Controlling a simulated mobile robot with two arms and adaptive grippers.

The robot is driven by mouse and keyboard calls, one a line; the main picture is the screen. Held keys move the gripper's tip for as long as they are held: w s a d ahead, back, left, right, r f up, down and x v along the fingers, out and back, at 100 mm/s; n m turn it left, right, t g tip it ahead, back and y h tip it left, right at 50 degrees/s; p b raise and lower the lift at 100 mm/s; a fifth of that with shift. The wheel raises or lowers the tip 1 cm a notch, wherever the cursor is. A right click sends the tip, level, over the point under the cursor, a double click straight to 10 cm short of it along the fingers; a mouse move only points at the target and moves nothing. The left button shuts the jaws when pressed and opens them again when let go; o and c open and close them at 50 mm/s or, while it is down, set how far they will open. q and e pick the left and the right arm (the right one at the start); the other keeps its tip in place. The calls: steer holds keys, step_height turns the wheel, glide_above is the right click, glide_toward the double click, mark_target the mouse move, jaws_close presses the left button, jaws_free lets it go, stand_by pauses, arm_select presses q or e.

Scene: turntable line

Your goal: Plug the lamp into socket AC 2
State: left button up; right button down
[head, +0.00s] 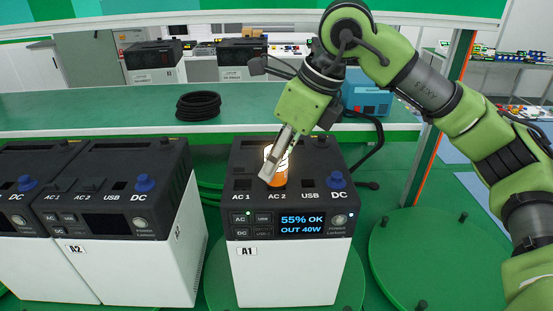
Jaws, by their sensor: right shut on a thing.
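The power station A1 (286,270) stands in the middle, with AC 1, AC 2, USB and DC marked along its dark top. Its screen (304,224) is lit and reads "55% OK" and "OUT 40W". My left gripper is not in view.
More power stations stand at the left, one labelled A2 (128,270). A coiled black cable (198,105) and a blue box (366,96) are on the green bench (110,112) behind. An empty green turntable (433,255) with short posts is at the right.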

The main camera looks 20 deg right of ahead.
steer(key=shift+f, duration=0.1)
steer(key=c, duration=1.5)
jaws_free()
